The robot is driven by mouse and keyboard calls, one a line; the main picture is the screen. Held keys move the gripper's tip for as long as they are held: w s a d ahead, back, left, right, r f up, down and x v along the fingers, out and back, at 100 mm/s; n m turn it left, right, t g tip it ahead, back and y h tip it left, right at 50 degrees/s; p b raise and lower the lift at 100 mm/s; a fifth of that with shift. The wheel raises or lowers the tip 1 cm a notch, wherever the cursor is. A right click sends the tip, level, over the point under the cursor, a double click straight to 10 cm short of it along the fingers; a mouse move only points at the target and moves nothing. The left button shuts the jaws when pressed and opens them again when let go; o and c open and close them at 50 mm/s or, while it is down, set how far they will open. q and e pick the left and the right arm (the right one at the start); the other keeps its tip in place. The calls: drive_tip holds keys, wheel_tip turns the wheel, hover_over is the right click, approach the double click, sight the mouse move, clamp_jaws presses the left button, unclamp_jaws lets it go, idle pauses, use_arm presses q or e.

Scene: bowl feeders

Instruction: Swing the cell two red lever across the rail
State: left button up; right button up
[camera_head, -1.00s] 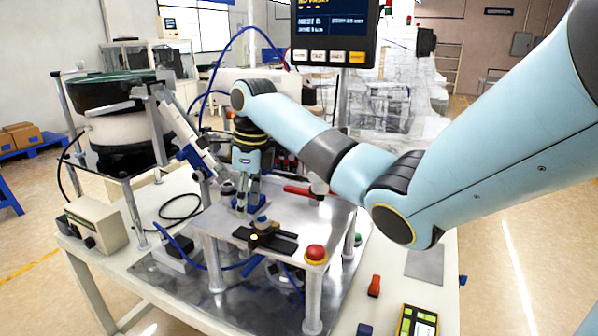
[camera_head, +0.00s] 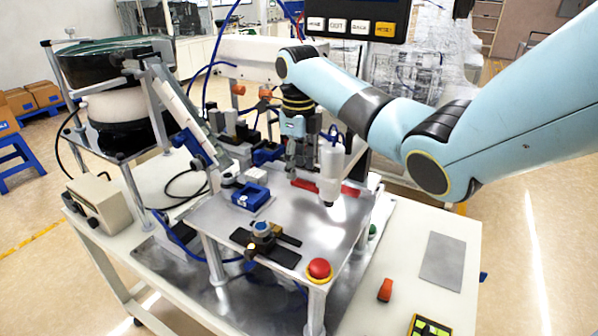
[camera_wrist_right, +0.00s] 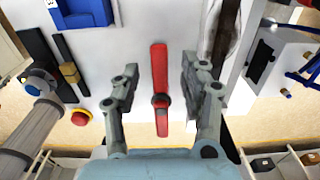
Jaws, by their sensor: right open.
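The red lever (camera_head: 307,184) lies across the metal plate of the cell in the head view, partly hidden behind a white cylinder. In the right wrist view the red lever (camera_wrist_right: 159,65) runs lengthwise up the picture, with a dark pivot near its middle. My right gripper (camera_head: 294,166) is over the lever's left end in the head view. In the right wrist view my right gripper (camera_wrist_right: 155,78) is open, one finger on each side of the lever, with gaps and no visible contact. My left gripper is not in view.
A white cylinder (camera_head: 332,175) hangs close to the lever. A blue block (camera_head: 250,197), a dark fixture (camera_head: 266,241) and a red button (camera_head: 319,268) sit on the plate (camera_head: 322,228). The bowl feeder (camera_head: 105,68) stands left. The plate's front right is mostly bare.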

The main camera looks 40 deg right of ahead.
sight(298, 180)
wheel_tip(298, 180, down, 2)
drive_tip(key=shift+f, duration=0.25)
drive_tip(key=shift+a+f, duration=0.1)
drive_tip(key=shift+f, duration=0.25)
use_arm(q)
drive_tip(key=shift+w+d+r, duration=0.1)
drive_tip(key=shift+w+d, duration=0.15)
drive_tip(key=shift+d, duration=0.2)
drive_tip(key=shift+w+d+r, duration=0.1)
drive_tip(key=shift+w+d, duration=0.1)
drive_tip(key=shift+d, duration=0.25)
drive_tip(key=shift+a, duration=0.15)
use_arm(e)
drive_tip(key=shift+c, duration=0.4)
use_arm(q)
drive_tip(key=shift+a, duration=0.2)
use_arm(e)
clamp_jaws()
